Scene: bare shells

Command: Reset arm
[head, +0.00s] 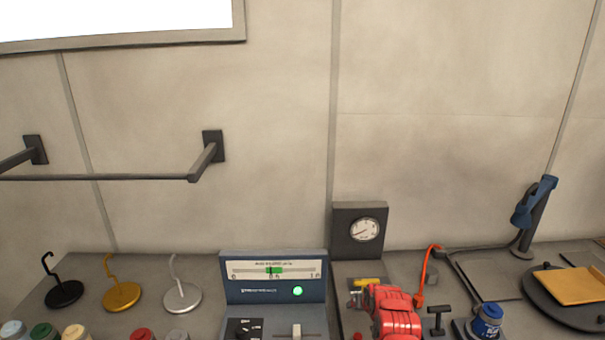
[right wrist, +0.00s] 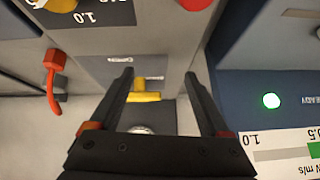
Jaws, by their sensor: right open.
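My right gripper (right wrist: 159,75) is open in the right wrist view, with its two black fingers spread apart. Nothing is held between them. A yellow handle (right wrist: 146,96) shows in the gap between the fingers; I cannot tell the distance to it. In the head view the yellow handle (head: 369,282) sits right of the blue panel, partly behind a red body that looks like my right arm. My left gripper is in neither view.
The blue panel (head: 258,290) with a lit green lamp (head: 297,290) stands close left of the red body. An orange lever (head: 427,272) and a dial gauge (head: 365,229) are nearby. Black, yellow and silver hook stands (head: 182,297) stand left. A yellow pad (head: 572,286) lies right.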

